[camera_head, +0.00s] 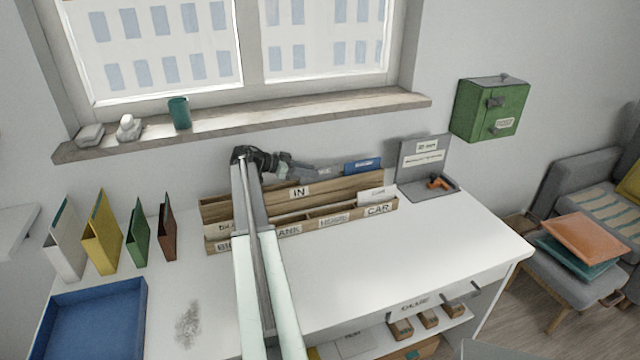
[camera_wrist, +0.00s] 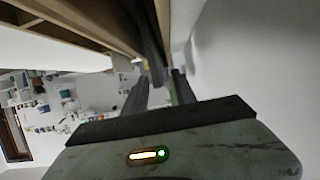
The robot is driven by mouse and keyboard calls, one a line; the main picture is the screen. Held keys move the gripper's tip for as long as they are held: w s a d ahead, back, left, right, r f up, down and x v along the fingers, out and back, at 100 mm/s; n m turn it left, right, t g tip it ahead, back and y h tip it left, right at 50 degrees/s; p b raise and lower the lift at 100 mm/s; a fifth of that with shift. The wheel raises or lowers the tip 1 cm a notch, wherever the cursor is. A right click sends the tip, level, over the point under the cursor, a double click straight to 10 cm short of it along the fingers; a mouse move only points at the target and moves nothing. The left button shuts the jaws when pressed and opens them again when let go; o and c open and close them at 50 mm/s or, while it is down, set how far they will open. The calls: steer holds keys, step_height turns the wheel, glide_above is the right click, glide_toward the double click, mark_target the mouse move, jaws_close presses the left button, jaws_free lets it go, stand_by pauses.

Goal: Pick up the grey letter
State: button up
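My gripper (camera_head: 287,169) is at the back left of the wooden letter organizer (camera_head: 282,231), by the slot labelled IN. A flat grey piece (camera_head: 328,173), likely the grey letter, shows just right of the gripper in the IN slot. Its lower part is hidden by the slot's front board. In the wrist view my gripper (camera_wrist: 160,80) has its two dark fingers apart. A dark grey upright strip (camera_wrist: 150,40), perhaps the letter edge-on, reaches down between the fingertips. I cannot tell whether they touch it.
A blue envelope (camera_head: 362,165) stands right of the grey piece. A grey stand (camera_head: 424,165) is beyond the organizer. Upright folders (camera_head: 101,232) and a blue tray (camera_head: 92,318) are at left. The wall and sill (camera_head: 250,120) are close behind. The desk's right front is clear.

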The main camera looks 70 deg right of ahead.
steer(key=b+x, duration=0.1)
steer(key=x, duration=0.3)
steer(key=shift+s+f, duration=0.1)
steer(key=shift+f, duration=0.05)
jaws_close()
steer(key=shift+s+a+r, duration=0.1)
steer(key=shift+a+r, duration=0.05)
steer(key=shift+r, duration=0.2)
step_height(320, 180, up, 7)
steer(key=p, duration=0.7)
steer(key=s+a, duration=1.3)
steer(key=a, duration=0.2)
steer(key=w+d+f, duration=0.1)
steer(key=w+d, duration=0.4)
steer(key=d, duration=0.1)
steer(key=shift+w+b, duration=0.3)
steer(key=shift+b, duration=0.05)
